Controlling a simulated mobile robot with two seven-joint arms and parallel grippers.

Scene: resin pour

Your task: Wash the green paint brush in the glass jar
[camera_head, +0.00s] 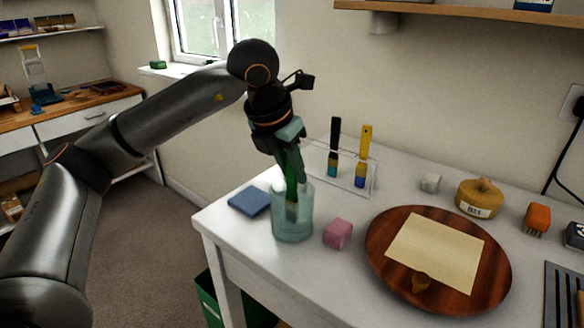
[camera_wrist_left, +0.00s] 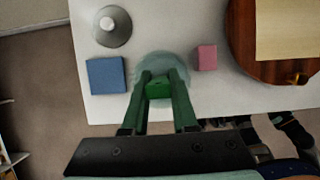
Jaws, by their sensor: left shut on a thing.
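The glass jar (camera_head: 294,226) stands near the left front of the white table, with cloudy greenish contents. My left gripper (camera_head: 291,180) is above its mouth, pointing down, shut on the green paint brush (camera_head: 292,205), whose lower part shows dimly inside the jar. In the left wrist view the green handle (camera_wrist_left: 159,90) sits between my two fingers, over the jar's rim (camera_wrist_left: 150,61). The bristles cannot be made out clearly. My right gripper is not in view.
A blue block (camera_head: 249,201) lies left of the jar and a pink block (camera_head: 338,234) right. Behind stands a clear rack (camera_head: 345,180) with black-handled and yellow-handled brushes. A round wooden board (camera_head: 500,270) with a paper sheet fills the right.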

